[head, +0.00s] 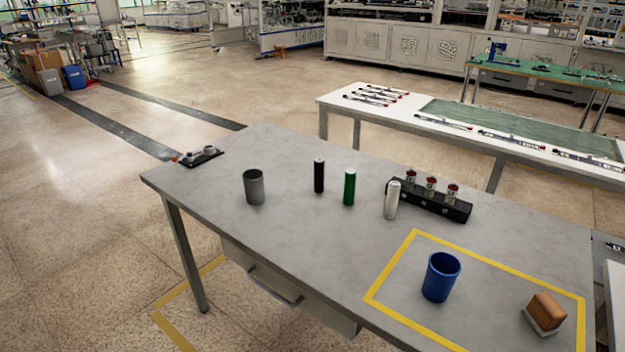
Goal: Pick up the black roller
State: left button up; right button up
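The black roller (319,176) is a slim dark cylinder with a light top. It stands upright on the grey table (285,233), left of a green roller (349,187) and right of a grey cup (254,187). A white roller (391,200) stands upright further right, in front of a black rack. Nothing touches the black roller. Neither of my grippers shows in the head view.
The black rack (455,209) holds several red-and-silver parts. A yellow-taped area (395,265) holds a blue cup (441,277) and a brown-and-white block (545,313). A small black plate (205,157) lies at the far left corner. The table's front left is clear.

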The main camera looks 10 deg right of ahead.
aim_at(319, 163)
jog(key=i+j+z, duration=0.1)
jog(key=j, duration=0.25)
jog(key=i+j+z, duration=0.1)
jog(key=i+j, duration=0.2)
jog(key=i+j+z, duration=0.1)
jog(key=j, duration=0.35)
